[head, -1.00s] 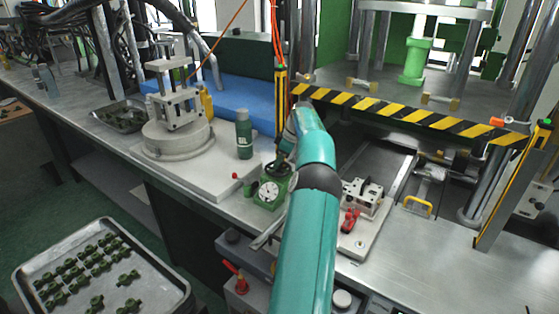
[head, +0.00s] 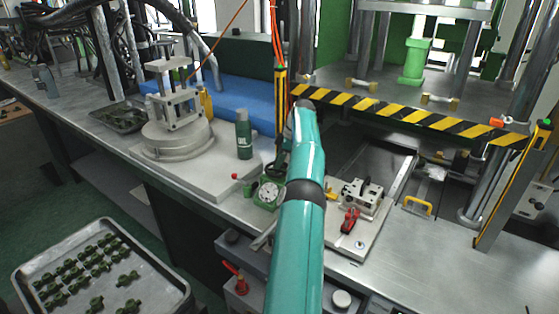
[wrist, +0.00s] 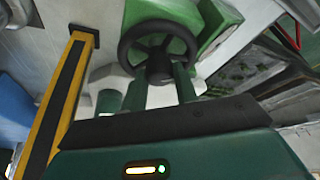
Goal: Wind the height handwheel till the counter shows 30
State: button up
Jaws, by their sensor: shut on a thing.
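The black spoked handwheel (wrist: 126,42) sits on a green housing in the wrist view, with its dark hub in the middle. My gripper (wrist: 161,84) reaches it from below in that view. Its two green fingers are at the near part of the wheel, one either side of the hub, and it is shut on the handwheel. The exact contact is partly hidden. In the head view a green unit with a round white dial (head: 268,191) stands at the bench edge, with the wheel's dark rim above it. My arm hides the gripper there. No counter number is legible.
A yellow-and-black post (head: 281,105) stands close behind the wheel. A green bottle (head: 243,135) and a round fixture (head: 172,139) are to the left. A clamp block with a red part (head: 349,220) lies right of my arm. A striped press bar (head: 400,113) crosses behind.

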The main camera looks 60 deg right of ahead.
jog(key=shift+f, duration=0.1)
jog(key=o, duration=1)
jog(key=shift+m, duration=0.4)
